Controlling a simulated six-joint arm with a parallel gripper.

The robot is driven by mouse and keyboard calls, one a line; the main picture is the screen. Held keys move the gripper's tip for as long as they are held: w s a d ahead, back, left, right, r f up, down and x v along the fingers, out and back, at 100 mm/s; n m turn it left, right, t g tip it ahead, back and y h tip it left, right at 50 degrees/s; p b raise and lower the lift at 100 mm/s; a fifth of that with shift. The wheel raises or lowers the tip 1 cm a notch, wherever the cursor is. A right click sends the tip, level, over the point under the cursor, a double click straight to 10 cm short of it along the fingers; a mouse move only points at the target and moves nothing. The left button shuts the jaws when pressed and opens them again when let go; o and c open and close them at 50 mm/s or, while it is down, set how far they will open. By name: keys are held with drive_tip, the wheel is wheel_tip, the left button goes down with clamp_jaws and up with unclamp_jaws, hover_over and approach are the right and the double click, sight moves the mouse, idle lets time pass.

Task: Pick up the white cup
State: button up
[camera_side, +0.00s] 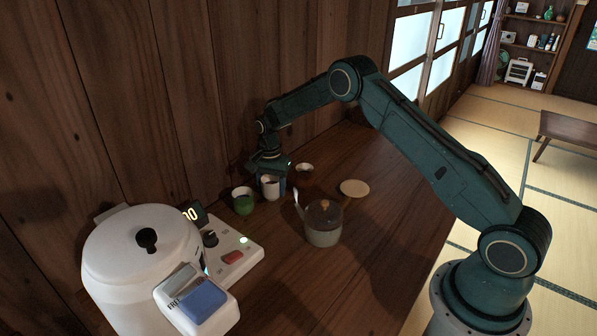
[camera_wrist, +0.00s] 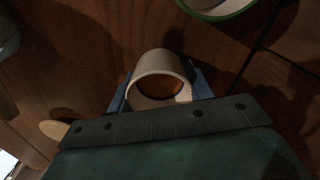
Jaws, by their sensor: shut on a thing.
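The white cup (camera_side: 269,187) stands among other cups on the wooden surface near the wall in the side view. My gripper (camera_side: 272,183) reaches down over it from above, with a blue finger at its side. In the wrist view the white cup (camera_wrist: 160,82) shows its round rim and dark inside, between the two blue fingers of my gripper (camera_wrist: 161,92). The fingers are shut on the cup from both sides. I cannot tell whether its base touches the surface.
A green cup (camera_side: 243,200) stands close on the left, and a small bowl (camera_side: 304,171) on the right. A lidded pot (camera_side: 323,222) stands in front, with a round pale disc (camera_side: 354,188) behind it. A white cooker (camera_side: 140,262) fills the lower left. The right of the surface is clear.

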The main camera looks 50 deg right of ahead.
drive_tip(key=shift+r, duration=0.25)
wheel_tip(320, 180, up, 19)
drive_tip(key=shift+r, duration=0.15)
idle(1.8)
drive_tip(key=shift+r, duration=0.15)
idle(0.8)
